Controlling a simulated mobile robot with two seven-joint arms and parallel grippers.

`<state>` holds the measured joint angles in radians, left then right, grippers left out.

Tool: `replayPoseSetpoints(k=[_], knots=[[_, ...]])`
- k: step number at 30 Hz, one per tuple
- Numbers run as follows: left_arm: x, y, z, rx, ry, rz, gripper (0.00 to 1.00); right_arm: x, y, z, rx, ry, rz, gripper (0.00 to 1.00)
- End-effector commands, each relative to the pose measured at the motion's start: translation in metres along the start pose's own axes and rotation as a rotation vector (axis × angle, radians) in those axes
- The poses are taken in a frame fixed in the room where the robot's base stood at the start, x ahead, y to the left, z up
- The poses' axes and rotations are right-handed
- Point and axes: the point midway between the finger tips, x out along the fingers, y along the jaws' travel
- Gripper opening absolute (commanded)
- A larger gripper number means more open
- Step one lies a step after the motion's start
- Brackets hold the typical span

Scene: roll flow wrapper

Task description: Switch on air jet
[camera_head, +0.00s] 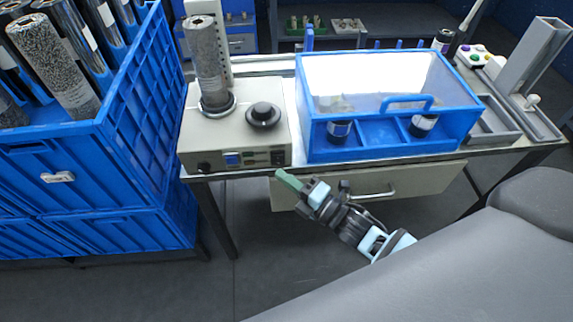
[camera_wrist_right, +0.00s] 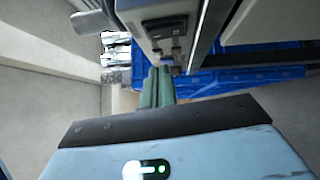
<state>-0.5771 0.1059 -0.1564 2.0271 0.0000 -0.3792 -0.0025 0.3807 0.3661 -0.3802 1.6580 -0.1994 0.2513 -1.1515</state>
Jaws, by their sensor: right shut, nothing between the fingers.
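A beige control box (camera_head: 219,128) stands at the left end of the table, with a black knob (camera_head: 263,114) on top. In the right wrist view the box's panel shows close up, with a dark switch (camera_wrist_right: 166,29). My right gripper (camera_head: 279,175), with green fingers, is shut and empty just below the box's front right corner. Its fingers also show in the right wrist view (camera_wrist_right: 156,88). I cannot tell whether they touch the panel. My left gripper is not in view.
A speckled roll (camera_head: 206,60) stands on the box. A blue case (camera_head: 390,145) with a clear lid is to its right. A blue crate (camera_head: 125,125) of rolls stands at the left. A drawer (camera_head: 420,183) with a handle hangs under the table, behind my right arm.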

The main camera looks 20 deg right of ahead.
Motion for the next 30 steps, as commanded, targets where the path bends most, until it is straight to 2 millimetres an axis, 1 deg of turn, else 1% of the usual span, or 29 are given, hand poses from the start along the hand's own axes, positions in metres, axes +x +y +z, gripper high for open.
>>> replayPoseSetpoints(k=[1, 3, 9, 21, 24, 30], knots=[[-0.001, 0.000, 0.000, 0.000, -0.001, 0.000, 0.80, 0.005, 0.001, 0.009, -0.008, -0.002, 0.000, 0.00], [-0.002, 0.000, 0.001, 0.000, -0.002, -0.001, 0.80, 0.011, 0.001, 0.015, -0.007, -0.001, 0.000, 0.00], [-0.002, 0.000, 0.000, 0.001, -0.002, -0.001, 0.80, 0.021, 0.000, 0.025, -0.005, -0.001, -0.001, 0.00], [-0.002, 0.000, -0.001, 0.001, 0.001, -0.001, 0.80, 0.022, 0.000, 0.027, -0.004, -0.001, -0.001, 0.00], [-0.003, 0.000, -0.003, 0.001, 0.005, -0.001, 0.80, 0.027, 0.003, 0.032, -0.004, -0.002, -0.001, 0.00], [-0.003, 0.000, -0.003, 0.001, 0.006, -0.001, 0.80, 0.026, 0.002, 0.031, -0.003, -0.002, -0.002, 0.00]])
